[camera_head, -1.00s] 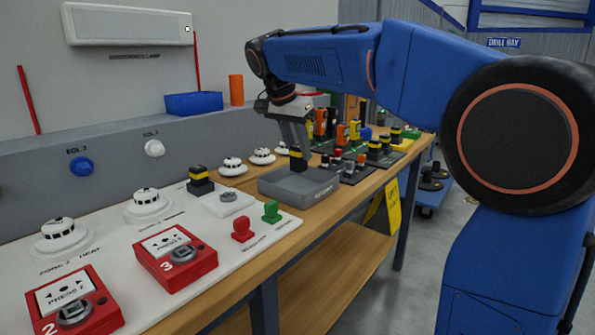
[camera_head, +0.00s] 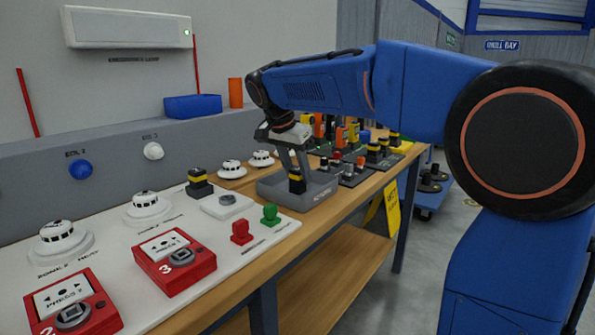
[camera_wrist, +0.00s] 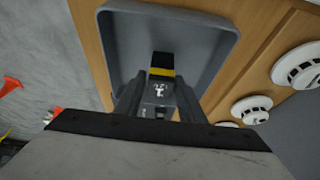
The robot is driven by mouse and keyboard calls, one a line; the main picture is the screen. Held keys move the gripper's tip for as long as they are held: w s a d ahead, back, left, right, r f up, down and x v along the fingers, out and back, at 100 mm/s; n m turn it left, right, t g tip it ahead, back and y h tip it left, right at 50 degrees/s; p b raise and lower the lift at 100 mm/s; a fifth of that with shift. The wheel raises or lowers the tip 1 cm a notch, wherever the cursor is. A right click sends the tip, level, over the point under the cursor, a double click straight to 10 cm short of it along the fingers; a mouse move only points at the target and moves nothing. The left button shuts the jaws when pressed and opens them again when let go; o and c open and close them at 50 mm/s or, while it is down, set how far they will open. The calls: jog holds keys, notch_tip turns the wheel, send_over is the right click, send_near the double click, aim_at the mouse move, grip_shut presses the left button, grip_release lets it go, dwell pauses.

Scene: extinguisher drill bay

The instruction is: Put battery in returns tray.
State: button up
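The battery (camera_head: 296,181), a small black block with a yellow band, is between the two fingers of my gripper (camera_head: 296,168). In the wrist view the battery (camera_wrist: 160,88) sits between both fingers, which look closed on its sides. The grey returns tray (camera_head: 322,194) is a shallow open box on the wooden bench. My gripper points down into it, with the battery low inside the walls. Whether the battery touches the tray floor cannot be told. The wrist view shows the tray rim (camera_wrist: 232,28) around the battery and an otherwise empty tray floor.
A white panel with red call points (camera_head: 174,262), detectors (camera_head: 148,205) and another yellow-banded black block (camera_head: 199,183) lies left of the tray. A dark board with several small items (camera_head: 352,172) lies right of it. The bench's front edge is close to the tray.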

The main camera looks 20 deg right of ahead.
jog(key=shift+o, duration=0.6)
jog(key=shift+r, duration=0.2)
jog(key=v, duration=1.2)
jog(key=shift+d, duration=0.15)
jog(key=s+d+f+n, duration=0.1)
jog(key=s, duration=0.1)
jog(key=s+d+f, duration=0.1)
jog(key=s+d, duration=0.1)
jog(key=s+d+f+n+y, duration=0.1)
jog(key=s, duration=0.1)
jog(key=shift+s+d+f+n, duration=0.3)
jog(key=shift+d+f, duration=0.1)
jog(key=s+d+f+n+t+y, duration=0.1)
jog(key=s+d+f+n, duration=0.2)
jog(key=s+f, duration=0.9)
jog(key=s+d+f+n+t+y, duration=0.1)
jog(key=s+d+f+n, duration=0.3)
jog(key=s+f, duration=0.9)
jog(key=shift+s+f+n+y, duration=0.3)
jog(key=shift+f+n+y, duration=0.1)
jog(key=shift+f+n, duration=0.25)
